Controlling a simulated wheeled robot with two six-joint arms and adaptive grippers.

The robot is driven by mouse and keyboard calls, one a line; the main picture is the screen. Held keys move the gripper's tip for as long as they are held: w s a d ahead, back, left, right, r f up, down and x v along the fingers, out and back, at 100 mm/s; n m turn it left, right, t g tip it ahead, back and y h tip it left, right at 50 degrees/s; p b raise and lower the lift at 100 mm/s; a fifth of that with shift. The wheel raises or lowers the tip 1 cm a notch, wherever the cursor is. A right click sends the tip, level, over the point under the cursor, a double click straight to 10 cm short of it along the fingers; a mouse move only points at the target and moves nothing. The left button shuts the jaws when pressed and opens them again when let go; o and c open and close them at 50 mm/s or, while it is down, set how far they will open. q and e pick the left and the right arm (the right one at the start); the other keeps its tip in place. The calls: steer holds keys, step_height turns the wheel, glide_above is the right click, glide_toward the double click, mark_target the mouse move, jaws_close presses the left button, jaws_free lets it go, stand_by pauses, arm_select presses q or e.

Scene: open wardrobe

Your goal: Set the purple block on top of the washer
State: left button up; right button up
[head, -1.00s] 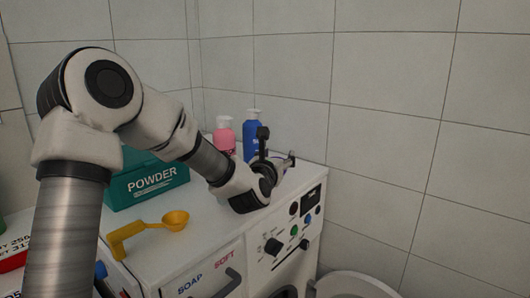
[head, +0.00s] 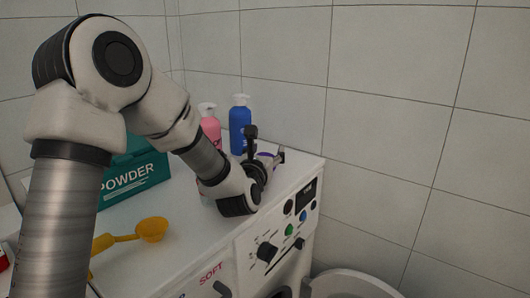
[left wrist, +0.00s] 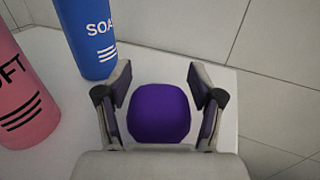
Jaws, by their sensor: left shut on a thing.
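The purple block (left wrist: 160,112) sits between the two fingers of my left gripper (left wrist: 161,95), which is shut on it. In the head view only a sliver of the block (head: 265,155) shows past my left gripper (head: 273,160). The gripper is over the far right part of the white washer top (head: 200,240), near the back edge. Whether the block touches the top or hangs just above it, I cannot tell. My right gripper is not in view.
A blue soap bottle (head: 240,130) and a pink bottle (head: 210,129) stand behind and left of the gripper. Tiled walls close off the back and right.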

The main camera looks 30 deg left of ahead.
arm_select(q)
steer(key=o, duration=1.1)
steer(key=shift+w+a+f, duration=0.1)
steer(key=shift+w+f, duration=0.05)
steer(key=o, duration=0.3)
steer(key=shift+w+a+f, duration=0.1)
steer(key=shift+r+p, duration=0.3)
steer(key=b+v, duration=0.2)
steer(key=v, duration=0.5)
steer(key=shift+s+d, duration=0.2)
steer(key=shift+s, duration=0.15)
steer(key=shift+w+a, duration=0.1)
